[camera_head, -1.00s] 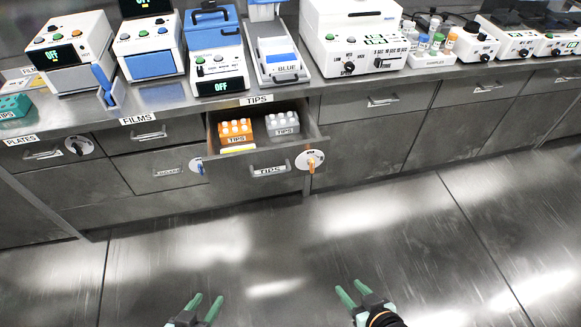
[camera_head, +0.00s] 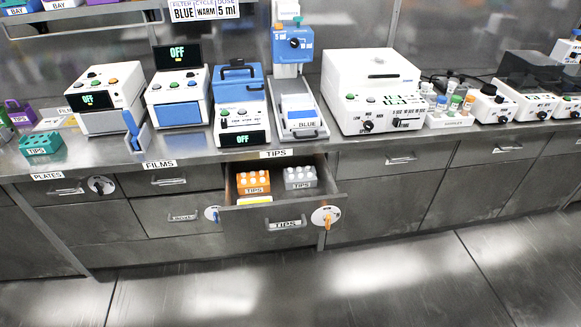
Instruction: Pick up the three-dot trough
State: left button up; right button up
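I cannot make out a trough marked with three dots in this view. Neither of my grippers is in view. An orange tip box (camera_head: 253,182) and a grey tip box (camera_head: 300,178) sit in the open drawer labelled TIPS (camera_head: 284,213). A blue-and-white piece marked BLUE (camera_head: 299,110) rests on a metal stand on the counter.
The steel counter (camera_head: 105,158) runs across, with white machines (camera_head: 375,92), a blue case (camera_head: 238,84), a teal rack (camera_head: 41,143) and a rack of small vials (camera_head: 449,113) on it. A shelf (camera_head: 85,12) hangs at upper left. The floor in front is clear.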

aim_at(297, 100)
jog(key=i+l+u, duration=0.1)
jog(key=i+l, duration=0.25)
jog(key=i+l+u, duration=0.1)
jog(key=i+l, duration=0.25)
jog(key=l, duration=0.25)
